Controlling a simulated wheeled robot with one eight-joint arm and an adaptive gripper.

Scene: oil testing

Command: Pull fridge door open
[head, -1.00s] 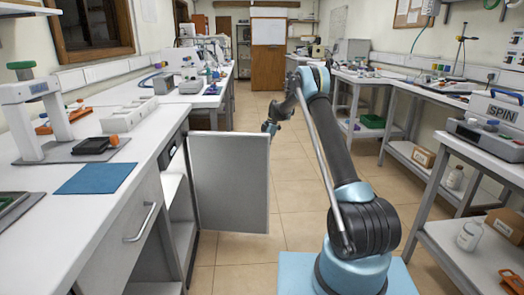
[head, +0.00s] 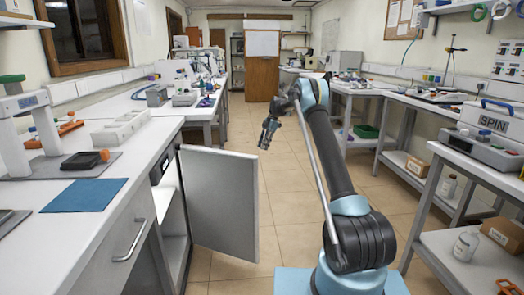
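The fridge door (head: 219,200) is a light grey panel under the left bench. It stands swung out into the aisle, hinged at its left edge in the picture. The opening of the fridge (head: 170,200) shows beside it, with its inside only partly visible. My gripper (head: 264,144) hangs at the end of my arm, to the right of the door's upper right corner. A gap of floor shows between the gripper and the door. The gripper is small and dark here, and its fingers cannot be made out clearly. I see nothing held in it.
The left bench (head: 140,165) carries a blue mat (head: 85,195), a white stand and a drawer with a handle (head: 129,240) below. The right bench (head: 430,100) holds instruments, with shelves beneath. The tiled aisle (head: 285,180) between them is clear beyond my arm.

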